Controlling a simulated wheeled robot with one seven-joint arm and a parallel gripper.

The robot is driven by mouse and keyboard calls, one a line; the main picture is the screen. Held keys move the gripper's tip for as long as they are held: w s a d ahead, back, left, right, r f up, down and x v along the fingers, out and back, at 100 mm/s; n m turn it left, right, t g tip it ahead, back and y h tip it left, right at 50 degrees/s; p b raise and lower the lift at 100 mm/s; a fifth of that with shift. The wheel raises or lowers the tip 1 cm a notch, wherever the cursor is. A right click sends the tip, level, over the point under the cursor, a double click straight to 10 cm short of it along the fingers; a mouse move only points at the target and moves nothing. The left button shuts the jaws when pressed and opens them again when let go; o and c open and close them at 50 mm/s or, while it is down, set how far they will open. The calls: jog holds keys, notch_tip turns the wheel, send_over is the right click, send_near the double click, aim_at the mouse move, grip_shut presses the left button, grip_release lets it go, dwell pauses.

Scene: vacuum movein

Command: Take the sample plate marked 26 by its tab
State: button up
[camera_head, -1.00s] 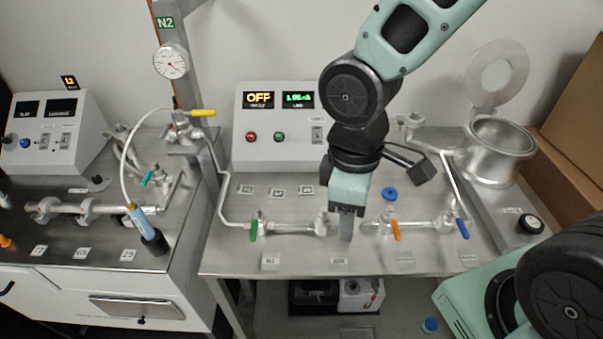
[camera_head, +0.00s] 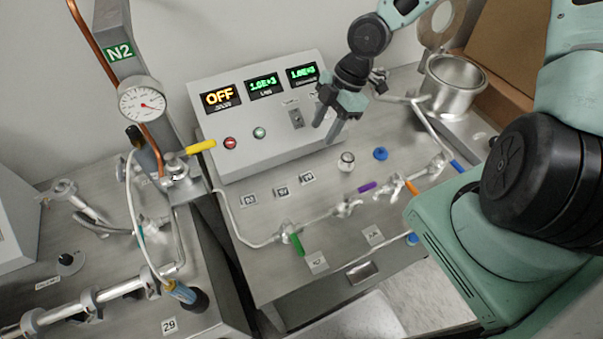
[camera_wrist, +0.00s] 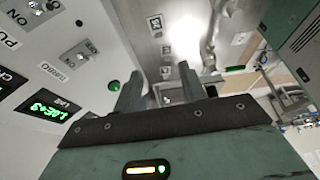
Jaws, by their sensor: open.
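My gripper (camera_head: 325,132) is open and empty, held above the bench in front of the box's right part, up and right of the plates. In the wrist view my gripper (camera_wrist: 160,70) shows both fingers apart, with small marked squares beyond them.
The control box (camera_head: 262,150) stands close behind the plates. A pipe with a green handle (camera_head: 296,244) and a purple handle (camera_head: 367,187) runs in front. A small glass-like vessel (camera_head: 346,162) and a blue cap (camera_head: 380,153) stand to the right. A gauge (camera_head: 144,103) is left.

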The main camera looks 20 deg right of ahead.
send_over(300, 176)
jog(key=d, duration=0.3)
jog(key=f, duration=0.9)
jog(key=shift+s+a+f, duration=0.15)
jog(key=shift+a+f, duration=0.1)
jog(key=shift+p+x, duration=0.4)
jog(key=shift+x, duration=2.3)
jog(key=shift+d, duration=0.1)
grip_shut()
